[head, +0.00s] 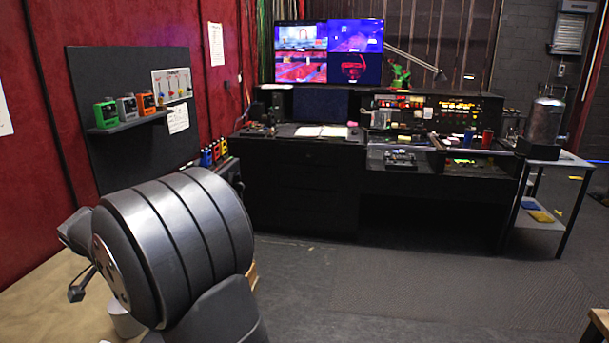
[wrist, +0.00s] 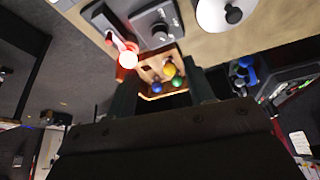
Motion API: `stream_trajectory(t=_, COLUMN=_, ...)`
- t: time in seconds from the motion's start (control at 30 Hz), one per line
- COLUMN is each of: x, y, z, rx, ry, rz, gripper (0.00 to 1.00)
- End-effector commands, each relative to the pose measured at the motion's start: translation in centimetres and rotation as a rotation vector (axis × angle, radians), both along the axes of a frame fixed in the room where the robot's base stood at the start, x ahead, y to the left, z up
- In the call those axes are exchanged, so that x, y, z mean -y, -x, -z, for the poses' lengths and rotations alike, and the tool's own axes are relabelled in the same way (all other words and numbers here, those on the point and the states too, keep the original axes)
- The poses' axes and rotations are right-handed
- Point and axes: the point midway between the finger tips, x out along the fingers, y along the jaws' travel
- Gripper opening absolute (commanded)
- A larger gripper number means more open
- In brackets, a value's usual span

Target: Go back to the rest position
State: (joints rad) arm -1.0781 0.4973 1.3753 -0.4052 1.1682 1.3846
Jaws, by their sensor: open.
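My gripper (wrist: 161,90) shows in the wrist view with its two dark fingers spread apart and nothing held between them. Beyond the fingers is a wooden tray (wrist: 150,73) with small yellow, blue and green balls or buttons in it. A glowing red light or button (wrist: 127,59) is just left of the tray. A grey box with a dark knob (wrist: 157,27) stands above the tray in the picture. In the head view my arm fills the lower left and hides most of my gripper; a small dark finger-like part shows at its left.
A wooden table (head: 40,298) lies under my arm. A white disc with a black knob (wrist: 222,13) is on it. A dark panel with a shelf (head: 130,124) stands behind. A black console (head: 300,185) is farther back. The floor (head: 400,290) to the right is mostly clear.

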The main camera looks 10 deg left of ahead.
Motion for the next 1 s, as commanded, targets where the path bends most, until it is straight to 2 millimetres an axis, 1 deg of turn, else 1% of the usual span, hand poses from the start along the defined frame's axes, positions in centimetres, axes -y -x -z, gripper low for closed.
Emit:
stream_trajectory(t=0.03, x=0.1, y=-0.4, z=1.1, rx=-0.001, ry=0.003, rz=0.001, gripper=0.48)
stream_trajectory(t=0.3, x=0.5, y=-2.5, z=6.1, rx=-0.003, ry=0.003, rz=0.002, gripper=0.48)
stream_trajectory(t=0.5, x=0.7, y=-3.7, z=9.2, rx=-0.002, ry=0.003, rz=0.0, gripper=0.48)
stream_trajectory(t=0.7, x=0.8, y=-4.4, z=10.8, rx=-0.001, ry=0.0, rz=0.0, gripper=0.48)
stream_trajectory(t=0.83, x=0.8, y=-4.6, z=11.1, rx=-0.001, ry=-0.001, rz=0.0, gripper=0.48)
stream_trajectory(t=1.0, x=0.8, y=-4.6, z=11.1, rx=0.0, ry=-0.001, rz=-0.001, gripper=0.48)
